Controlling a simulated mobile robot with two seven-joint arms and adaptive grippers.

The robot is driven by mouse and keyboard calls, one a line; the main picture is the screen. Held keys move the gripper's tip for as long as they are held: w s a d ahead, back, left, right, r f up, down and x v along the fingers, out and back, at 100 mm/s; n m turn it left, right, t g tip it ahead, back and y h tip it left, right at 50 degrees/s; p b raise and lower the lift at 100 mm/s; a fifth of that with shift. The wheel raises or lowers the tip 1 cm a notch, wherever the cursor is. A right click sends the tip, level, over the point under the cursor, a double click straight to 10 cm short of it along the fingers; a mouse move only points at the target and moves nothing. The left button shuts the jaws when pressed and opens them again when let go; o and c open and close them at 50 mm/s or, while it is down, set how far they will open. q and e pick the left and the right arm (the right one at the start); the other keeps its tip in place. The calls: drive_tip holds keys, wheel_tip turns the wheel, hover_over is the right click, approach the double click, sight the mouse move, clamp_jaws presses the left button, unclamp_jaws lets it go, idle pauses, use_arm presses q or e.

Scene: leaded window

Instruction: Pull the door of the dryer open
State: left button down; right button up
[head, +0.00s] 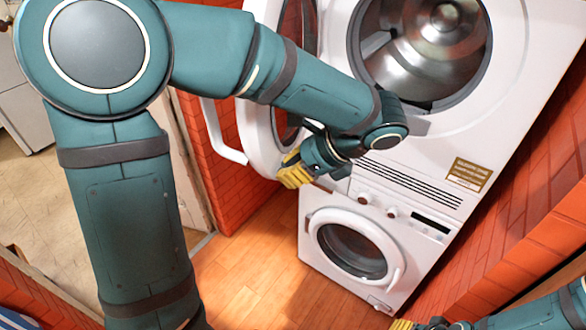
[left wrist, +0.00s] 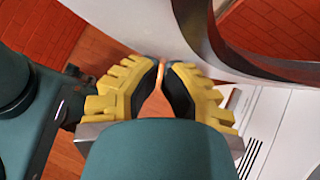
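The dryer appears to be the large upper white machine (head: 530,40), its round steel drum exposed. Its white door (head: 262,135) stands swung wide to the left, with a white bar handle (head: 222,140) on its far side. My left gripper (head: 292,172) is just below the door's lower edge, fingers pointing down-left. In the left wrist view, the fingertips (left wrist: 162,66) nearly meet with nothing held between them, close to the white door (left wrist: 150,25); contact cannot be told. My right gripper (head: 402,325) barely shows at the bottom edge; its fingers are mostly cut off.
A smaller white front-loading machine (head: 405,245) with a closed round door stands below. Red brick walls (head: 535,205) flank the machines. The wooden floor (head: 255,275) in front is clear. A doorway with pale flooring (head: 55,215) lies at left.

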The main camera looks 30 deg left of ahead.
use_arm(q)
drive_tip(key=s+a+m+t+p, duration=0.2)
drive_tip(key=a+m+p, duration=0.1)
drive_tip(key=a, duration=1.6)
drive_tip(key=shift+a, duration=0.4)
use_arm(e)
drive_tip(key=shift+w+d+r, duration=0.1)
drive_tip(key=shift+w+r, duration=0.05)
drive_tip(key=shift+r, duration=0.65)
drive_tip(key=shift+w+r, duration=0.15)
drive_tip(key=shift+r, duration=0.6)
